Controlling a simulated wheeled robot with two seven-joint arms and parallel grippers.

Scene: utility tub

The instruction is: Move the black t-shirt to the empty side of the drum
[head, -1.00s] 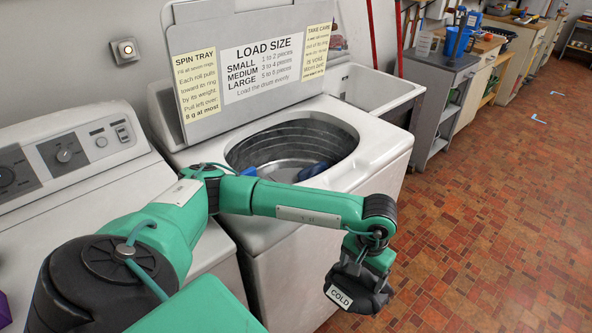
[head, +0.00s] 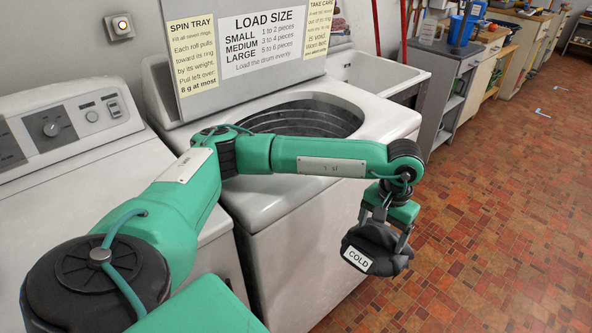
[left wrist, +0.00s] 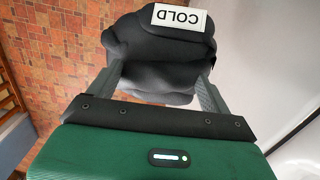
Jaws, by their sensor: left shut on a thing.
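My left gripper (head: 381,222) is shut on a bunched black t-shirt (head: 385,257) with a white "COLD" label. The shirt hangs in front of and to the right of the washer, outside the drum. In the left wrist view the shirt (left wrist: 160,60) sits between the two fingers (left wrist: 160,88). The open drum (head: 300,117) shows its grey ribbed wall in the head view. My left arm crosses in front of it and hides its lower part and floor. My right gripper is not in view.
A lid panel with load-size signs (head: 265,40) stands up behind the drum. A second white machine (head: 75,135) is at the left. A sink (head: 375,75) and grey cabinet (head: 445,90) stand behind.

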